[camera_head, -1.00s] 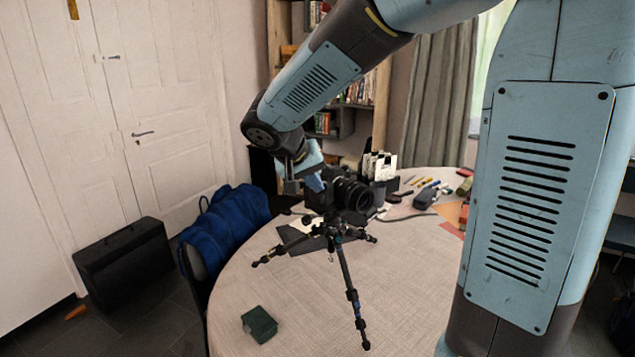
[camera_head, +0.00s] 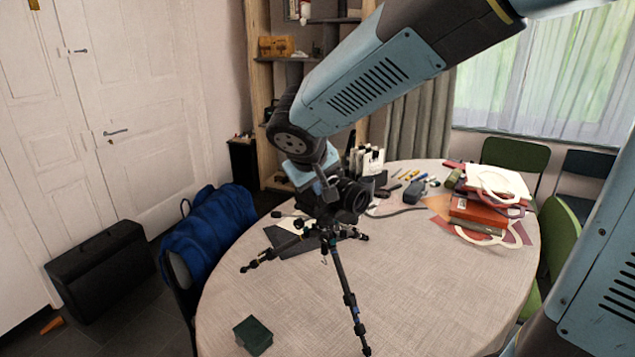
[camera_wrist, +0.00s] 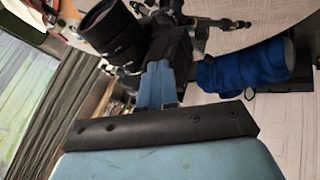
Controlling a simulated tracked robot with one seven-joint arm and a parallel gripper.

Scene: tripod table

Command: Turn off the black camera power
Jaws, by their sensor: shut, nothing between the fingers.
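The black camera (camera_head: 353,197) stands upright on a black tripod (camera_head: 343,278) on the table, its lens facing right toward the front. In the wrist view the camera's lens (camera_wrist: 108,32) is at upper left and its body (camera_wrist: 176,48) is at top centre. My gripper (camera_wrist: 159,68) is shut and empty, its two light-blue fingers together with their tips at the camera body's edge. I cannot tell whether they touch it. In the head view my gripper (camera_head: 323,187) is at the camera's upper left side, partly hidden by my wrist. I cannot make out the power switch.
The round table (camera_head: 420,285) has clear room at its front. A dark green box (camera_head: 253,335) lies near its left front edge. Red folders (camera_head: 478,212), pens and a white card holder (camera_head: 368,160) are behind. A blue bag (camera_head: 208,232) is at left.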

